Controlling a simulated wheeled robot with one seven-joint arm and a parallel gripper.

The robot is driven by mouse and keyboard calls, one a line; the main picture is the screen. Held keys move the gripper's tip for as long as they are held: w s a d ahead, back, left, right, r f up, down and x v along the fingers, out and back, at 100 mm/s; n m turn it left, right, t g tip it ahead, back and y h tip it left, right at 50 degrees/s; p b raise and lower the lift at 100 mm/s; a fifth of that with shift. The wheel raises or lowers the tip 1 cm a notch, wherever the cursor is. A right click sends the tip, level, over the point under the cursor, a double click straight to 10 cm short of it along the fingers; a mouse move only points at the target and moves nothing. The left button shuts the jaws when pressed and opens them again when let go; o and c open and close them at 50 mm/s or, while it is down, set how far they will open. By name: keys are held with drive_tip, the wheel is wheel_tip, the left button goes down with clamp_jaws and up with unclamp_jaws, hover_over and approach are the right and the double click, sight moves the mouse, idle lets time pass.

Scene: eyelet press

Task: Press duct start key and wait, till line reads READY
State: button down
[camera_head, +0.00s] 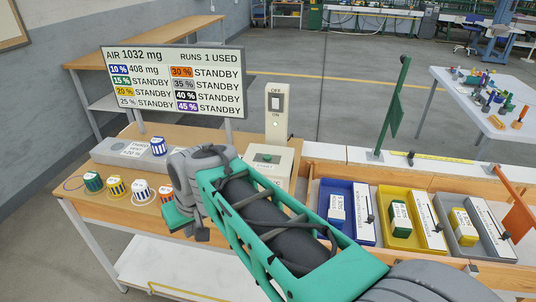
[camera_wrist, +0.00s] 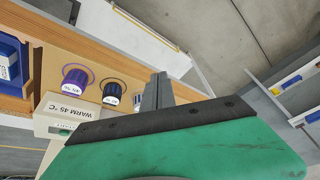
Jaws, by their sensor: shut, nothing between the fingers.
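A pale box (camera_head: 283,163) with a green key (camera_head: 266,157) on its top stands on the wooden bench, right of the big board. In the wrist view the box (camera_wrist: 85,116) carries a line reading "WARM 45 °C", and part of a green key (camera_wrist: 64,132) shows at its edge. The lettering beside that key is too small to read surely. My gripper (camera_head: 201,233) is left of the box over the bench's front side, apart from the key. In the wrist view my gripper (camera_wrist: 160,80) has its fingers together, with nothing held.
The board (camera_head: 175,80) reads "AIR 1032 mg", "10 % 408 mg" and STANDBY on other lines. An OFF/ON switch post (camera_head: 279,103) stands behind the box. Several striped cups, including a green one (camera_head: 93,182), stand front left. Blue (camera_head: 367,231) and yellow (camera_head: 426,240) trays lie right.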

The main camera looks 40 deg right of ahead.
drive_tip(key=w+d+r+m+p, duration=0.1)
drive_tip(key=w+d+r, duration=0.15)
drive_tip(key=w, duration=0.25)
drive_tip(key=w+d+r+p, duration=0.1)
drive_tip(key=w+d+r, duration=0.1)
drive_tip(key=w+d, duration=0.25)
drive_tip(key=m+t+y+p, duration=0.1)
drive_tip(key=m+t+p, duration=0.4)
drive_tip(key=p, duration=0.1)
hover_over(269, 157)
drive_tip(key=shift+f, duration=0.2)
wheel_tip(269, 157, down, 7)
drive_tip(key=b, duration=0.7)
drive_tip(key=shift+r, duration=0.1)
drive_tip(key=shift+f+b, duration=0.55)
drive_tip(key=shift+f, duration=0.45)
